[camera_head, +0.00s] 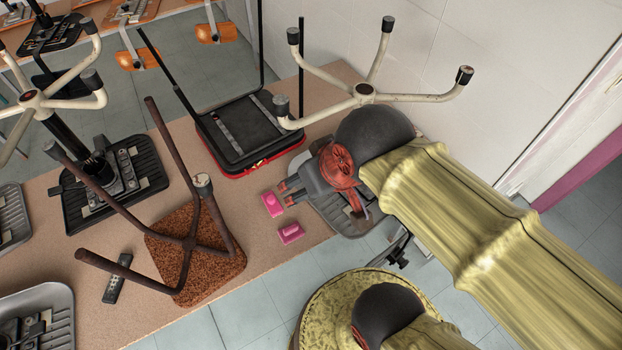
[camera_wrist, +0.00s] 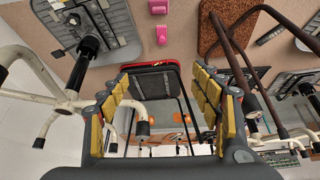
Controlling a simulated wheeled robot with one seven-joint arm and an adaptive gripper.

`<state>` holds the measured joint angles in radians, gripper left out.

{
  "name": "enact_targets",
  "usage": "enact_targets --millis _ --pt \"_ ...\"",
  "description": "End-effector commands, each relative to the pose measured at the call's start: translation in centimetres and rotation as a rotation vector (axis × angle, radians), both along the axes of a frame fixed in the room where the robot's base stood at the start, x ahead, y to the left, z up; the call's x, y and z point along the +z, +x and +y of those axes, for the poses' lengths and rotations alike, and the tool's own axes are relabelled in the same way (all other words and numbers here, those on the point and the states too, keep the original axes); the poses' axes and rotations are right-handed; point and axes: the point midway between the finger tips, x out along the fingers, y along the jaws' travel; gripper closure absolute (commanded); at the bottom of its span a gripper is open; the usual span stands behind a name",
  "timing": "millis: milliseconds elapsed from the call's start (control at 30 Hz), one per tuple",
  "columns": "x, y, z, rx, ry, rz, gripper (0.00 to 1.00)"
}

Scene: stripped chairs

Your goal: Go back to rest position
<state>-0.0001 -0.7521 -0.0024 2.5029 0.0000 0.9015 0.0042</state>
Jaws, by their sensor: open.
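My gripper (camera_head: 285,193) is at the end of my arm, above the right end of the brown table, left of the white wall. In the wrist view my gripper (camera_wrist: 160,80) shows its two yellow-padded fingers spread wide, with nothing held between them. Two pink objects lie on the table just beyond the fingertips in the head view: one pink block (camera_head: 272,204) and a second pink piece (camera_head: 291,233). They also show at the top of the wrist view, apart from the fingers.
Upturned chairs crowd the table (camera_head: 262,260). A black seat with red edge (camera_head: 240,135) stands behind my gripper, a brown cork-like seat (camera_head: 205,262) to its left. White chair legs (camera_head: 363,92) rise close behind my arm. A dark remote (camera_head: 117,279) lies near the front edge.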

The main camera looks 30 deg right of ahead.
Motion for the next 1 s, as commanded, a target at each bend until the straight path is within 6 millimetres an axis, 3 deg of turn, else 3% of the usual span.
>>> enact_targets --millis 333,733,1000 --pt "-1.1 0.1 0.0 0.003 -0.001 0.0 0.36" --pt "-8.5 0.1 0.0 0.004 -0.002 0.001 0.36" --pt "-8.4 0.1 0.0 0.004 -0.002 0.0 0.36"
